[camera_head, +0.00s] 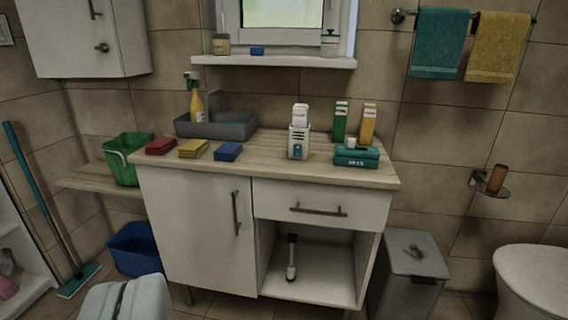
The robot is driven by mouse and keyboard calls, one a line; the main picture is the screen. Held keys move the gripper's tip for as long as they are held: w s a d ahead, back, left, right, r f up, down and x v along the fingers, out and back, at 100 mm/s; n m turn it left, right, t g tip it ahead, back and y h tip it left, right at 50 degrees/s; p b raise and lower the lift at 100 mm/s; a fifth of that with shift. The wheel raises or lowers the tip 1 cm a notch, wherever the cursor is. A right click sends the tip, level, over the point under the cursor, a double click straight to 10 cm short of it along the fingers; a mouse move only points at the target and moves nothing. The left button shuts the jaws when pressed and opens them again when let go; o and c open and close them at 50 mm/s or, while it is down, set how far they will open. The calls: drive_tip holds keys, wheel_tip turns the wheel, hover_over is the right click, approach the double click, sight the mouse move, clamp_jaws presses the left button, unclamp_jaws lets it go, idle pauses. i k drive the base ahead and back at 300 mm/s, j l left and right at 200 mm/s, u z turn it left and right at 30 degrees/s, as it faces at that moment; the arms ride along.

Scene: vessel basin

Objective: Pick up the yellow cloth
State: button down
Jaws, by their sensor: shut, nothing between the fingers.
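A folded yellow cloth (194,149) lies flat on the wooden counter top (270,170), near its front edge. It lies between a folded red cloth (161,145) on its left and a folded blue cloth (228,151) on its right. My gripper (122,290) shows at the bottom left as a pale grey shape with a dark slit. It is shut and empty, apart from the cloth and lower in the picture. A larger yellow towel (498,48) hangs at the upper right beside a teal towel (438,43).
A green basket (124,162) is left of the counter. A white dispenser (299,140) and several boxes stand right. A blue bin (136,250) and a grey bin (408,275) flank the cabinet.

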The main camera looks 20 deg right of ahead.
sight(193, 148)
drive_tip(key=i+j, duration=0.2)
drive_tip(key=i, duration=0.4)
drive_tip(key=i+j+u, duration=0.1)
drive_tip(key=i, duration=0.5)
drive_tip(key=i+j, duration=0.2)
drive_tip(key=i, duration=0.4)
drive_tip(key=j+u, duration=0.05)
